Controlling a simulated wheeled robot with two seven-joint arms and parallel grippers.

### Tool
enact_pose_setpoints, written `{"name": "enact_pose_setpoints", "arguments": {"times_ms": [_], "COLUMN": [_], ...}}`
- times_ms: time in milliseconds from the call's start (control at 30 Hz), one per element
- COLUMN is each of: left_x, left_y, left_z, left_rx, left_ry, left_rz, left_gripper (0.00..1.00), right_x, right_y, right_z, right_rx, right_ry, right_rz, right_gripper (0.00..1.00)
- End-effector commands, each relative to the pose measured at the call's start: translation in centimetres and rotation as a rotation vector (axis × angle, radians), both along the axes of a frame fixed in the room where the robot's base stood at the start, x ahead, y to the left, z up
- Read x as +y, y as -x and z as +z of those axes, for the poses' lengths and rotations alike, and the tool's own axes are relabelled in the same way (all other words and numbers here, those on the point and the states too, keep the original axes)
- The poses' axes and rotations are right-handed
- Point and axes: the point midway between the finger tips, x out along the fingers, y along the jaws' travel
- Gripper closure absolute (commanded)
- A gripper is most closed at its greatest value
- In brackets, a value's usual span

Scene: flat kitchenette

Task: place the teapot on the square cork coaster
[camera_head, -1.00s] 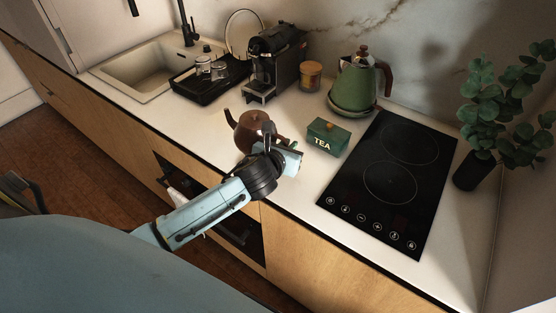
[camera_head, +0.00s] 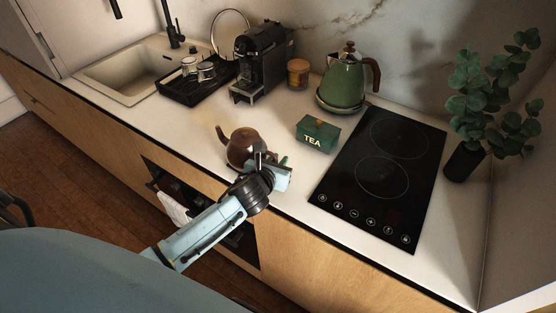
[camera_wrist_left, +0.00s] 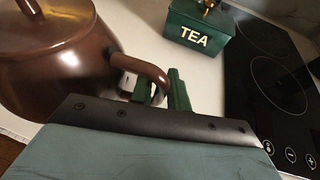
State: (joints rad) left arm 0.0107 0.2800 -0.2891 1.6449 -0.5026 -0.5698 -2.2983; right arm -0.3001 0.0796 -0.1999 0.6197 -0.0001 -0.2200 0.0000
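The brown teapot (camera_head: 242,146) is near the counter's front edge, left of the tea box, its spout toward the left. In the left wrist view the teapot (camera_wrist_left: 60,65) fills the upper left, with its lid at the top edge. My left gripper (camera_head: 283,162) is at its handle side. In the wrist view the green fingers (camera_wrist_left: 160,92) stand on both sides of the lower handle end, shut on it. I cannot tell whether the teapot's base touches the counter. I see no cork coaster in either view. My right gripper is not in view.
The green tea box (camera_head: 318,134) stands right of the teapot, before the black cooktop (camera_head: 350,190). A green kettle (camera_head: 344,85), a coffee machine (camera_head: 259,62), an amber jar (camera_head: 298,73) and a black tray (camera_head: 180,90) stand behind. Counter left of the teapot is clear.

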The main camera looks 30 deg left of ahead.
Motion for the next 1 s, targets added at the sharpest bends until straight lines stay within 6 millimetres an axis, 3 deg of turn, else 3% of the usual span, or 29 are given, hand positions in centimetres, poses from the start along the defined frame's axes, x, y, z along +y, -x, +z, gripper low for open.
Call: {"name": "enact_pose_setpoints", "arguments": {"times_ms": [100, 467, 1000], "left_x": [0.0, 0.0, -1.1], "left_y": [0.0, 0.2, 9.1], "left_z": [0.1, 0.5, 4.0], "left_rx": [0.0, -0.001, 0.001], "left_ry": [0.0, 0.001, 0.001], "left_rz": [0.0, -0.001, -0.002], "left_gripper": [0.68, 0.68, 0.68], "right_x": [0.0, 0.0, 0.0], "right_y": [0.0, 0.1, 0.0], "right_z": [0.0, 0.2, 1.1], "right_rx": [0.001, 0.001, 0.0], "right_ry": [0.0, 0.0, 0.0], "right_rz": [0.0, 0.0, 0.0], "right_gripper": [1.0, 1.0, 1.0]}}
